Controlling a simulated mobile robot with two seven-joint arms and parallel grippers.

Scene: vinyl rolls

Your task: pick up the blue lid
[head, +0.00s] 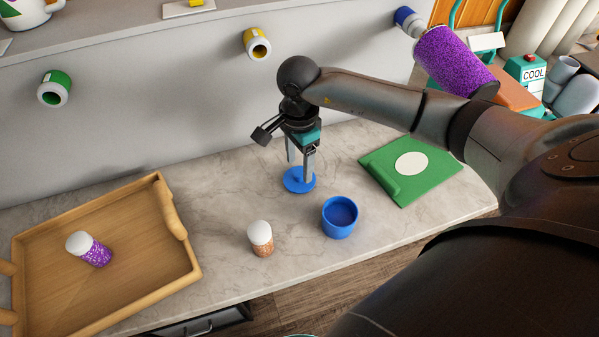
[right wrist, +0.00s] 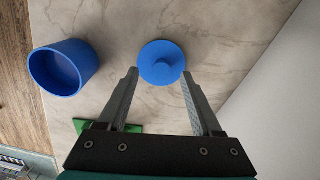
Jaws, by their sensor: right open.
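The blue lid (head: 297,181) is a flat disc with a small knob, lying on the marble counter near the wall. In the right wrist view the lid (right wrist: 161,63) shows just beyond and between my fingertips. My right gripper (head: 300,172) is open above the lid, with its fingers pointing down; it also shows in the right wrist view (right wrist: 160,80). I cannot tell whether a finger touches the lid. The open blue pot (head: 340,217) stands upright on the counter, right of the lid and nearer the front edge. My left gripper is not in view.
A white-topped shaker (head: 261,238) stands left of the pot. A wooden tray (head: 130,222) at the left holds a purple shaker (head: 90,249). A green board (head: 400,176) lies to the right. Vinyl rolls (head: 257,44) stick out from the wall. Counter between tray and lid is clear.

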